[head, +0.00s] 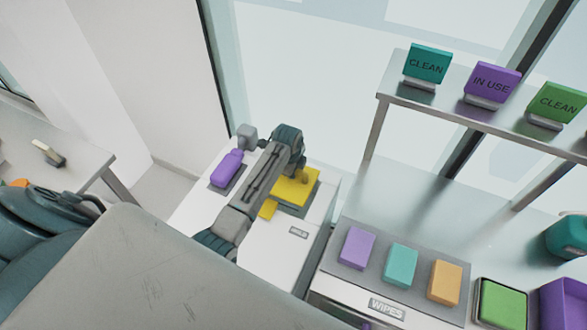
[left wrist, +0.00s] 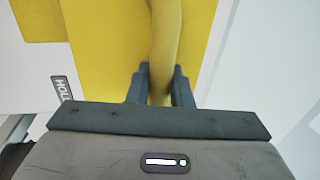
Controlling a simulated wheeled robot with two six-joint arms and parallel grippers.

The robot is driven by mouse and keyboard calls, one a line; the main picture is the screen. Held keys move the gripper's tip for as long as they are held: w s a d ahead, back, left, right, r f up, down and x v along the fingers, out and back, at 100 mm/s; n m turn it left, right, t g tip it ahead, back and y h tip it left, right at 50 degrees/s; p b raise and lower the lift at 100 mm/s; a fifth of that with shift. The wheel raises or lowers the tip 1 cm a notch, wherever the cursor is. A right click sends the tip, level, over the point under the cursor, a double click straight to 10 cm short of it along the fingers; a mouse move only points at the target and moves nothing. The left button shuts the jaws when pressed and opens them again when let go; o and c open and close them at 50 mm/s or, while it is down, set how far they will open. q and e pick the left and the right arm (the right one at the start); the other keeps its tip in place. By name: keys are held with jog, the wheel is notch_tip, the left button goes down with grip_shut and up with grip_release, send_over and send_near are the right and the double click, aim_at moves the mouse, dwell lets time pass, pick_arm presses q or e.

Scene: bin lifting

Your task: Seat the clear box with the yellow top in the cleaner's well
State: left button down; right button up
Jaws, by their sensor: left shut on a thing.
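The yellow top (head: 303,189) of the box is at the white cleaner (head: 280,250), which has a small label on its upper face. My left arm reaches across and hides part of the top. In the left wrist view the yellow top (left wrist: 110,50) fills the middle, with a raised yellow handle bar (left wrist: 165,40). My left gripper (left wrist: 160,72) is shut on this handle. The clear walls of the box and the well's edges are hidden, so I cannot tell how deep the box sits. My right gripper is not in view.
A wipes dispenser (head: 385,275) with coloured blocks is to the right. A shelf (head: 400,96) with CLEAN and IN USE signs stands behind.

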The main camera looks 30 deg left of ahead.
pick_arm(q)
jog(key=shift+r, duration=0.1)
jog(key=shift+f+p, duration=0.3)
jog(key=shift+f, duration=0.05)
dwell(0.6)
jog(key=shift+s+f+p, duration=0.1)
jog(key=shift+p, duration=0.2)
dwell(0.4)
jog(key=c, duration=1.2)
grip_release()
notch_tip(320, 180, up, 11)
jog(key=s+b, duration=0.2)
jog(key=shift+f+b, duration=0.2)
jog(key=shift+b, duration=0.2)
jog(key=shift+s, duration=0.1)
